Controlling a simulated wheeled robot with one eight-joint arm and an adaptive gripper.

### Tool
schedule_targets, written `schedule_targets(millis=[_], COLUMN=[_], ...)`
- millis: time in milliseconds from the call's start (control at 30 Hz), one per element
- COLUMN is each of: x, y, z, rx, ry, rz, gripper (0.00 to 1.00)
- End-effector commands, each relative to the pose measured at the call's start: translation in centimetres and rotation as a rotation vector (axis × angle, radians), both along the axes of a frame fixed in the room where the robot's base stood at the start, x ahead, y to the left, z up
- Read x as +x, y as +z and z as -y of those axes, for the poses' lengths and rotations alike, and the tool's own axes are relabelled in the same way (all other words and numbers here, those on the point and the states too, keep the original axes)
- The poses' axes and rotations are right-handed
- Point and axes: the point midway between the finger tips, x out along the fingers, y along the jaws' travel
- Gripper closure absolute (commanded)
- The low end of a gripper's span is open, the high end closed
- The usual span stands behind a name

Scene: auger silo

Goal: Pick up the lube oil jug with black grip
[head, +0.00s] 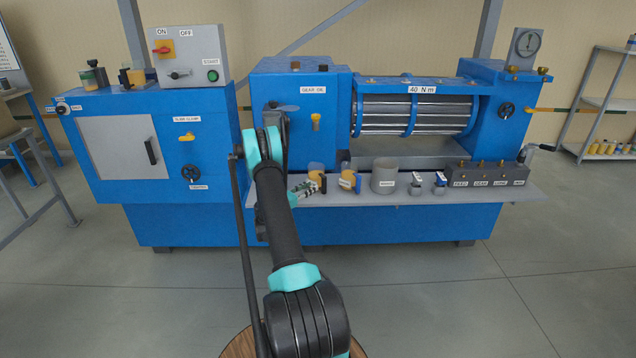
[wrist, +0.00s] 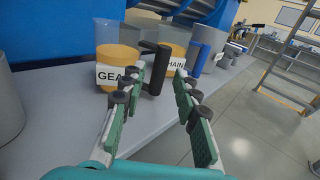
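In the wrist view, a jug with amber contents (wrist: 118,58) and a label reading "GEA…" stands on the grey shelf. A black upright grip (wrist: 150,75) appears to belong to it. The jug also shows in the head view (head: 315,172). My gripper (wrist: 159,76) is open, its two fingers apart. In the wrist view the black grip appears between or just beyond the fingertips, and contact cannot be told. In the head view my gripper (head: 302,187) is low beside the jug's left side. A second amber jug (wrist: 174,51), labelled "CHAIN", has a blue grip (wrist: 198,61).
The grey shelf (head: 440,194) runs along the blue machine. A grey cylinder (wrist: 8,110) is at the wrist view's left edge. Open floor lies in front.

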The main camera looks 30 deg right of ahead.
Motion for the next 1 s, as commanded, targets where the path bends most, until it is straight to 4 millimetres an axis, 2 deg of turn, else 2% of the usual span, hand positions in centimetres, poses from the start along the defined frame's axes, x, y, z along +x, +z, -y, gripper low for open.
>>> schedule_targets(millis=[33,133,467,800,1000], x=[0.1,0.4,0.8,1.4,1.5], y=[0.0,0.0,-0.2,-0.7,-0.7], z=[1.0,2.5,4.4,8.6,8.9], rx=[0.0,0.0,0.001,0.001,0.001], ry=[-0.004,-0.002,-0.001,-0.001,0.0], rz=[0.0,0.0,0.001,0.001,0.001], gripper=[0.69,0.69,0.69,0.69,0.69])
